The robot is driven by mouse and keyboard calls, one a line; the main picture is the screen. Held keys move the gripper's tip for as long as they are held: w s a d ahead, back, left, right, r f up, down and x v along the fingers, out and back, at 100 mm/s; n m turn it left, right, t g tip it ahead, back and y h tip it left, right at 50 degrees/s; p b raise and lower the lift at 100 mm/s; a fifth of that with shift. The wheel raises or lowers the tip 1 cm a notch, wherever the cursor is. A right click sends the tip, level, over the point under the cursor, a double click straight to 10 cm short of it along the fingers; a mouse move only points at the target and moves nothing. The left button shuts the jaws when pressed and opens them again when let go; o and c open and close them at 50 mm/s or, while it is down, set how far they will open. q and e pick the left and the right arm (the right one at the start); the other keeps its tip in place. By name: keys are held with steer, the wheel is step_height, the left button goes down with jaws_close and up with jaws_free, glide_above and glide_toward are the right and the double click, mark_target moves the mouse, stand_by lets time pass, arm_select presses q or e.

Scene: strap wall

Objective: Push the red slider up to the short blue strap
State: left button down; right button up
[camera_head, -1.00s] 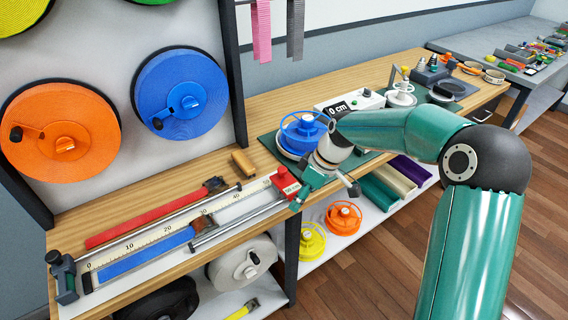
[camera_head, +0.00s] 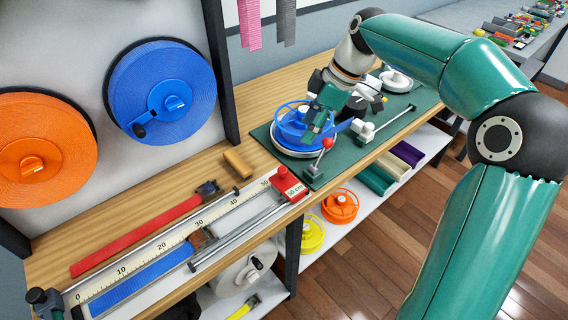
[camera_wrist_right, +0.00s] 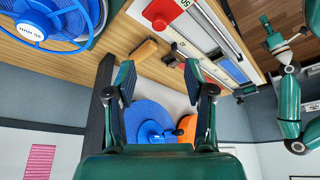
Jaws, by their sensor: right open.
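The red slider (camera_head: 290,185) sits at the 50 end of the measuring scale; it also shows at the top of the right wrist view (camera_wrist_right: 163,13). The short blue strap (camera_head: 140,278) lies along the scale from near 0, its dark end near 30. A wide stretch of scale separates strap and slider. My right gripper (camera_head: 340,108) is open and empty, above the blue reel beyond the slider and apart from it; its open fingers show in the wrist view (camera_wrist_right: 160,80). My left gripper (camera_wrist_right: 274,42) shows small in the wrist view; its jaws are unclear.
A longer red strap (camera_head: 135,236) lies behind the scale. A blue reel (camera_head: 300,125) stands on the green mat (camera_head: 380,133). A metal rod runs along the scale's front. Large reels hang on the wall.

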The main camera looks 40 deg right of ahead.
mark_target(283, 169)
steer(key=x, duration=1.4)
steer(key=shift+d+f, duration=0.15)
steer(key=shift+f, duration=0.25)
jaws_close()
